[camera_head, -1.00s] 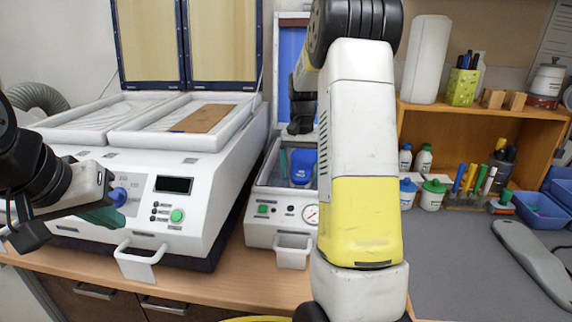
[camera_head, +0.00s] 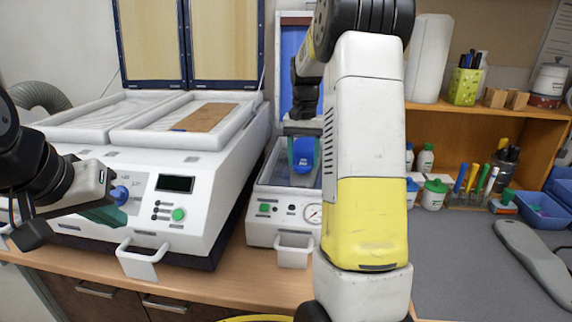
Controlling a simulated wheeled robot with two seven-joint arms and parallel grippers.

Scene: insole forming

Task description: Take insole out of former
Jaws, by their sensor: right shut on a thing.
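The former is the smaller white machine (camera_head: 262,229) in the middle, with its blue-lined lid (camera_head: 288,62) standing open. A blue insole (camera_head: 303,157) is upright over its open bed, partly hidden by my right arm. My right gripper (camera_head: 303,146) is shut on the insole, with a teal finger visible at its left side. I cannot tell whether the insole's lower end touches the bed. My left gripper (camera_head: 106,212) is at the left, in front of the large machine's panel beside a blue knob (camera_head: 120,195). Its finger gap is unclear.
The large white machine (camera_head: 225,165) with its open lid and a brown board (camera_head: 206,117) on its bed fills the left. At right, a wooden shelf (camera_head: 480,112) holds bottles and pens. A grey insole-shaped piece (camera_head: 533,258) lies on the grey mat (camera_head: 455,265), which has free room.

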